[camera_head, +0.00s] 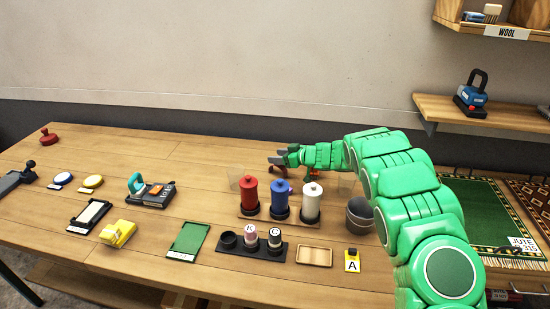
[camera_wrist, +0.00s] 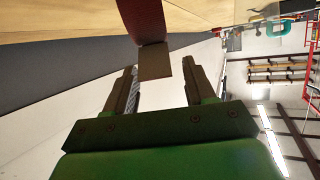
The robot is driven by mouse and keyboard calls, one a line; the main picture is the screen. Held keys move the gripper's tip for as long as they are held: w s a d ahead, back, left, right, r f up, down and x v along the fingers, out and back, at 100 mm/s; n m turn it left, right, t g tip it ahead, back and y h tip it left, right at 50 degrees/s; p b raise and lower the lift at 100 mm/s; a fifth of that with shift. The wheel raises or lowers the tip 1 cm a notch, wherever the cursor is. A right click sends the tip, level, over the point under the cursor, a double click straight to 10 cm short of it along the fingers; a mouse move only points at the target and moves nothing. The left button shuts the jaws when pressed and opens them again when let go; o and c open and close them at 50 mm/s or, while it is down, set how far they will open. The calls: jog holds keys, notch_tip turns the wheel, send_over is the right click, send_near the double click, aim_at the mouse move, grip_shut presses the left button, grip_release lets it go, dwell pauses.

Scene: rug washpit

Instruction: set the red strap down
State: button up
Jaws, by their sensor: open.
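My gripper (camera_head: 277,156) reaches out low over the back of the wooden table, behind the spools. In the wrist view its two fingers (camera_wrist: 159,72) are apart. A dark red band, which looks like the red strap (camera_wrist: 142,18), comes in from the top of that view. A flat tan piece (camera_wrist: 154,62) at its end lies between the fingertips, with gaps on both sides. I cannot tell whether the tan piece is part of the strap.
Red (camera_head: 250,194), blue (camera_head: 280,197) and white (camera_head: 311,201) spools stand in front of my gripper. A dark grey ball-like thing (camera_head: 359,212) is right of them. A teal-handled tool (camera_head: 150,190) stands left.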

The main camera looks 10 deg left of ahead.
notch_tip(320, 180, up, 7)
jog(key=shift+s+d+r, duration=0.15)
jog(key=shift+d+r, duration=0.05)
jog(key=shift+d, duration=0.2)
jog(key=s+d+r+m+g+h, duration=0.25)
jog(key=s+d, duration=0.25)
jog(key=s, duration=0.6)
jog(key=s+d+r+m+g+h, duration=0.15)
jog(key=s+d+r, duration=0.25)
jog(key=s, duration=0.7)
jog(key=s+d+r+m+g+h, duration=0.1)
jog(key=s+d+r+m+h, duration=0.25)
jog(key=s, duration=0.75)
jog(key=s+d+m+h, duration=0.1)
jog(key=s+d, duration=0.4)
jog(key=s, duration=0.5)
jog(key=s+d+m+g+h, duration=0.1)
jog(key=s+d, duration=0.4)
jog(key=s, duration=0.5)
jog(key=s+d+m+g+h, duration=0.1)
jog(key=s+d+m+h, duration=0.2)
jog(key=s+d, duration=0.3)
jog(key=s+f, duration=0.1)
jog(key=s, duration=0.3)
jog(key=shift+s, duration=0.4)
jog(key=shift+m, duration=0.25)
